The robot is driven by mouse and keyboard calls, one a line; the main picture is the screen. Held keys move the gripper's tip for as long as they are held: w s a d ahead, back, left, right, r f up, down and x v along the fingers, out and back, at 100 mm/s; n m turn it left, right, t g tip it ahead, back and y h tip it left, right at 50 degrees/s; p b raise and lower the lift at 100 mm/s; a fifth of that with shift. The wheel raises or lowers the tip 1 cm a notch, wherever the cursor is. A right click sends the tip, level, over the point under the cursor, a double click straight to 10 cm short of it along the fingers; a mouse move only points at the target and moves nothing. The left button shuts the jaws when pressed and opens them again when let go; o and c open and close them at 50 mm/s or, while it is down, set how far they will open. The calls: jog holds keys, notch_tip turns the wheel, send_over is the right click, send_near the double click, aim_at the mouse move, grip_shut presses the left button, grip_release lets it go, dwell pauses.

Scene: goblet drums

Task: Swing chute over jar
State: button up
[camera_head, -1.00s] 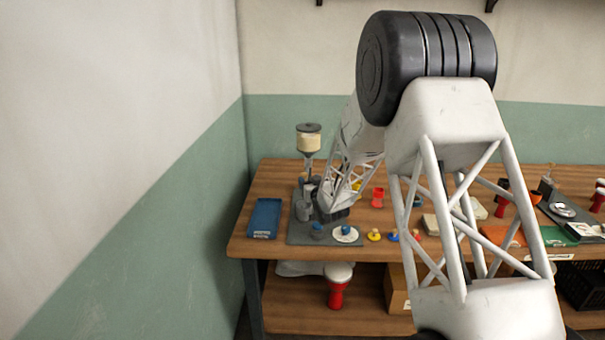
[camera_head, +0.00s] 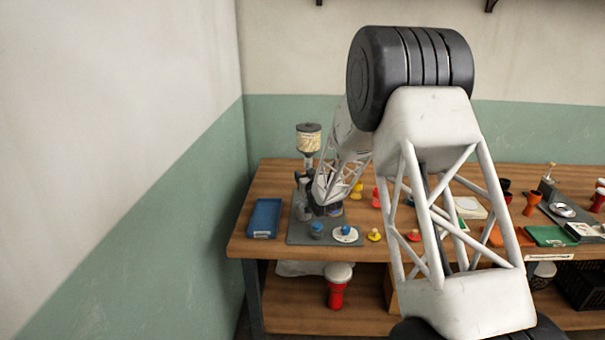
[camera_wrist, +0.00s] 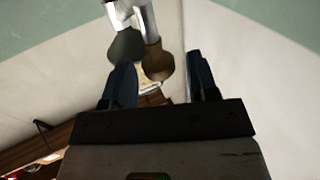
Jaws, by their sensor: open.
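In the head view a hopper (camera_head: 308,139) with a dark lid and cream body stands on the grey mat (camera_head: 296,238) at the bench's left end. Grey parts (camera_head: 302,208) below it may include the jar, but I cannot tell them apart; my arm covers some of this area. My gripper (camera_wrist: 160,62) is open, with two dark blue fingers. Between and beyond the fingers, the wrist view shows a brown round-ended piece (camera_wrist: 157,62) and a dark one (camera_wrist: 126,45) below bright metal tubes. One may be the chute. Contact is not visible.
A blue tray (camera_head: 265,218) lies left of the mat. A white disc (camera_head: 345,235) with a blue knob and a small blue-topped piece (camera_head: 317,229) sit at the mat's front. A yellow knob (camera_head: 374,235) is to the right. A wall rises close on the left.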

jog(key=shift+x, duration=1.5)
grip_shut()
